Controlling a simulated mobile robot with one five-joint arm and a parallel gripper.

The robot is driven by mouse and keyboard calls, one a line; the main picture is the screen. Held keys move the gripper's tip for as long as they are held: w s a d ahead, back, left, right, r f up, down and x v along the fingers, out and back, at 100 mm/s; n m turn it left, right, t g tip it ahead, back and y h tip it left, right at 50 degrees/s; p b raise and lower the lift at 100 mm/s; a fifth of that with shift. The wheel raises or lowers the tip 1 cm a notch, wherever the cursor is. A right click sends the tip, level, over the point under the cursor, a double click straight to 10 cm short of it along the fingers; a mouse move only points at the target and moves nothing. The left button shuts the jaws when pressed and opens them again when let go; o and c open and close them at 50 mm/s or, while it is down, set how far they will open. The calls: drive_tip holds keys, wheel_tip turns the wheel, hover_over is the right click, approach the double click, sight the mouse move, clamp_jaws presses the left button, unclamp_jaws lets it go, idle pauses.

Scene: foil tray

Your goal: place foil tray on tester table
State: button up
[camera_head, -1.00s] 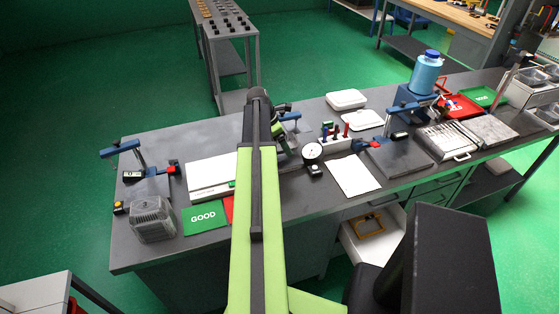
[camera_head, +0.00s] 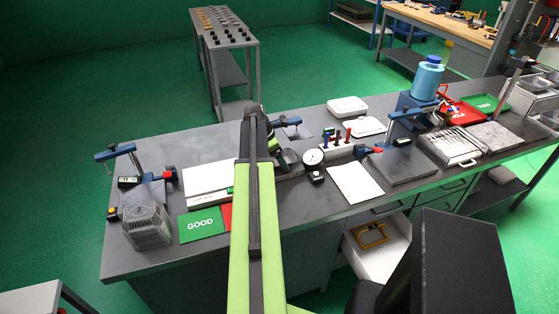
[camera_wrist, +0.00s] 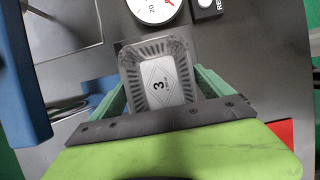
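A grey foil tray (camera_wrist: 165,82) with a 3 on its floor lies between my green fingers in the wrist view. My gripper (camera_wrist: 160,72) has a finger along each side of it, close to the walls. I cannot tell whether they press on it or whether the tray still rests on a surface. In the head view my arm hides much of the gripper (camera_head: 272,145), and the tray (camera_head: 289,160) shows small beside it. A tester with a blue arm (camera_head: 287,122) stands just behind; its blue part (camera_wrist: 20,80) and grey plate (camera_wrist: 65,25) show in the wrist view.
A dial gauge (camera_head: 313,157) stands right of my gripper. A white sheet (camera_head: 354,184), a pen block (camera_head: 342,150) and another blue-armed tester (camera_head: 405,125) lie further right. A foil tray stack (camera_head: 147,228), a green GOOD card (camera_head: 202,223) and a white board (camera_head: 206,184) are left.

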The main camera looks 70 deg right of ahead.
drive_tip(key=shift+o, duration=0.4)
drive_tip(key=shift+r+p, duration=0.25)
drive_tip(key=shift+p, duration=0.05)
drive_tip(key=p+v, duration=1)
drive_tip(key=v, duration=0.1)
drive_tip(key=shift+w+r+p, duration=0.2)
drive_tip(key=shift+r+p, duration=0.1)
drive_tip(key=shift+p, duration=0.1)
drive_tip(key=shift+a, duration=0.1)
